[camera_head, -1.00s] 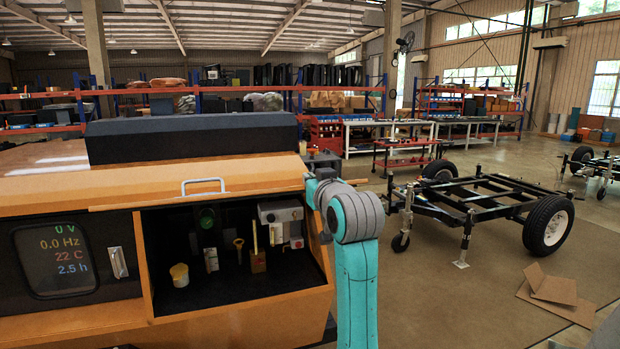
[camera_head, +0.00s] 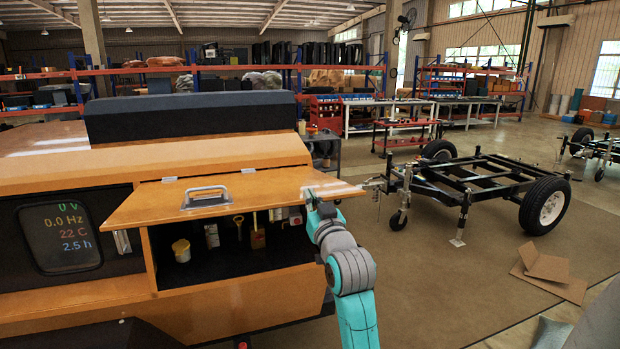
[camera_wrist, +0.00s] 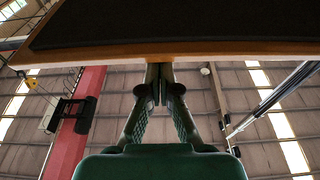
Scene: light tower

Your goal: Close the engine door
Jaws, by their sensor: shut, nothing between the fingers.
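The engine door (camera_head: 225,199) is an orange panel with a metal handle (camera_head: 205,197), hinged along its top edge on the orange light tower body (camera_head: 70,168). It is partly open, tilted outward over the dark engine bay (camera_head: 230,266). My gripper shows in the wrist view (camera_wrist: 159,84), with its fingers together and empty. The fingertips are at the orange edge of the door (camera_wrist: 200,50), whose dark inner side fills the top of that view. In the head view my arm reaches the door's right end; the fingertips are hidden there.
Inside the bay are a yellow-lidded white container (camera_head: 181,250) and a yellow dipstick handle (camera_head: 238,222). A control display (camera_head: 60,236) is left of the bay. A black wheeled trailer frame (camera_head: 470,188) stands on open floor to the right, near cardboard pieces (camera_head: 552,272).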

